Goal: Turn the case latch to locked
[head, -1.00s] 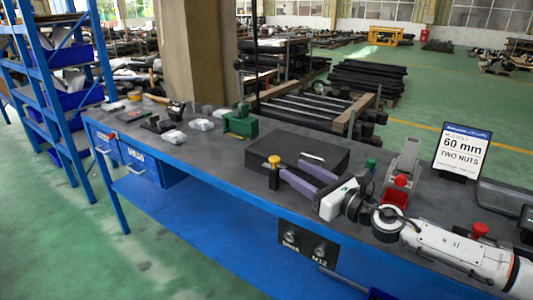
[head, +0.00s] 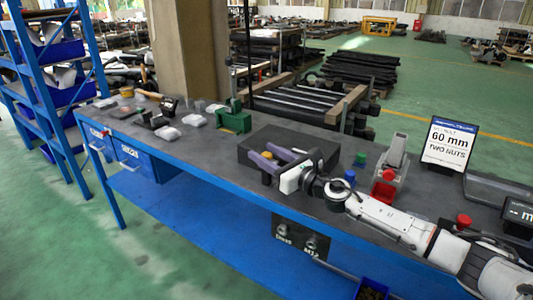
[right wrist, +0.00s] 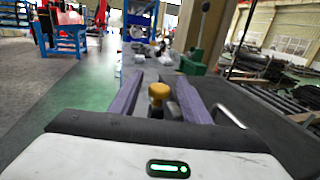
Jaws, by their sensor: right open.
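The case (head: 312,138) is a flat black box on the grey bench top. Its latch has a yellow knob (head: 268,157), mostly screened by my gripper in the head view. My right gripper (head: 260,151) has purple fingers and is open at the near side of the case, fingers pointing left. In the right wrist view the yellow knob (right wrist: 158,91) stands on a dark post between the two fingers (right wrist: 158,82), with gaps on both sides. The case (right wrist: 268,122) lies to the right there, with a metal handle (right wrist: 229,115). My left gripper is out of view.
A red-and-grey clamp (head: 388,172), a blue knob (head: 349,175) and a green knob (head: 360,159) stand right of the case. A green vise (head: 234,117) stands left. The bench front edge is close to my gripper.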

